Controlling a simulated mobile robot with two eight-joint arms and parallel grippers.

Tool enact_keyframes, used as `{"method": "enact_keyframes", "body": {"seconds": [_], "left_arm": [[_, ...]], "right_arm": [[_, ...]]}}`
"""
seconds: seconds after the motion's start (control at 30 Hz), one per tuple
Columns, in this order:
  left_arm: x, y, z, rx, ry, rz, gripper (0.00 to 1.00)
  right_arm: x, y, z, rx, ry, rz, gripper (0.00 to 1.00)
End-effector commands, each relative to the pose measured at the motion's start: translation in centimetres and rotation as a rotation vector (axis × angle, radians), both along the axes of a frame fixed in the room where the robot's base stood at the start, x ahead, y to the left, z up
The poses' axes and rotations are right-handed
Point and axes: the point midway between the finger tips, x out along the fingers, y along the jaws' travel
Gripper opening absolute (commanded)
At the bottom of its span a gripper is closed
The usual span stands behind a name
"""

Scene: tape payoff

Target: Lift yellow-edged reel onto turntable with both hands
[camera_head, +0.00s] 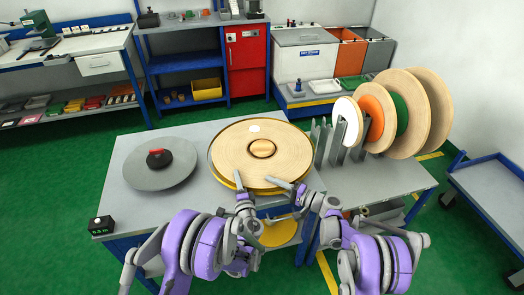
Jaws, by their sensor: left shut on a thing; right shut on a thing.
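The yellow-edged reel (278,141) is a large wooden disc with a yellow rim and a central hub. It lies roughly flat at the middle of the bench, right of the turntable. The turntable (143,176) is a grey disc with a dark hub and red handle, and it is empty. My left gripper (244,199) is shut on the reel's near edge, left of its middle. My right gripper (292,186) is shut on the near edge further right. The fingertips are small and partly hidden by the rim. I cannot tell whether the reel touches the bench.
A rack (338,150) at right holds several upright reels: white, orange, green and plain wood. A small black display box (101,225) sits at the bench's front left corner. A grey cart (492,185) stands at far right. Bench surface around the turntable is clear.

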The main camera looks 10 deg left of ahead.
Motion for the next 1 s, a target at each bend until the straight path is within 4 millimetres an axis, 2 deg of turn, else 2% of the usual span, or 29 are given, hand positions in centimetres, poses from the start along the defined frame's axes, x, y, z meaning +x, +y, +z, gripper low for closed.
{"method": "enact_keyframes", "body": {"seconds": [0.67, 1.0], "left_arm": [[0.0, 0.0, 0.3, 0.000, -0.001, 0.000, 0.00], [0.4, 0.0, 3.0, 0.002, -0.009, 0.001, 0.00]], "right_arm": [[0.1, 0.0, 0.4, 0.002, -0.001, -0.001, 0.00], [0.5, 0.0, 3.0, 0.001, -0.010, -0.001, 0.00]]}}
